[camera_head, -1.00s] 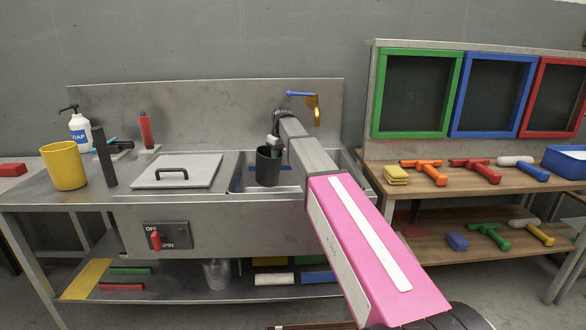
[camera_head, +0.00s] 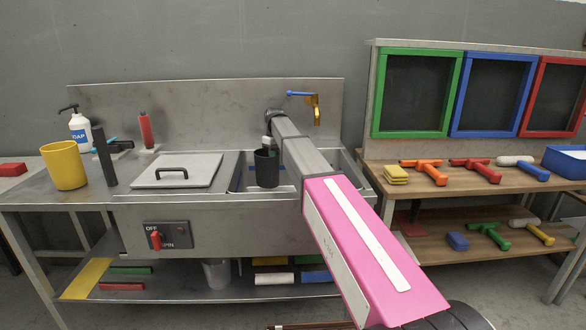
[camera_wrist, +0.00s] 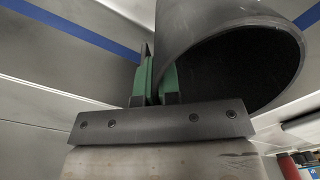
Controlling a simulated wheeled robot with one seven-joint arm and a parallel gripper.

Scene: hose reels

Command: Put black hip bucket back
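The black hip bucket (camera_head: 266,170) is at the left part of the sink basin (camera_head: 322,184), mouth up in the head view. Whether its base touches the basin floor cannot be told. My gripper (camera_head: 268,143) is at the bucket's rim. In the wrist view, the green fingers of my gripper (camera_wrist: 157,80) stand close together, one on each side of the wall of the bucket (camera_wrist: 190,35), and appear shut on it. The bucket's dark inside shows to the right, and it looks empty as far as can be seen.
A lidded panel (camera_head: 178,171) lies left of the basin. A yellow cup (camera_head: 64,166), a black cylinder (camera_head: 104,158) and a soap bottle (camera_head: 80,128) stand further left. A gold tap (camera_head: 316,108) is behind the basin. A tool bench (camera_head: 470,182) stands right.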

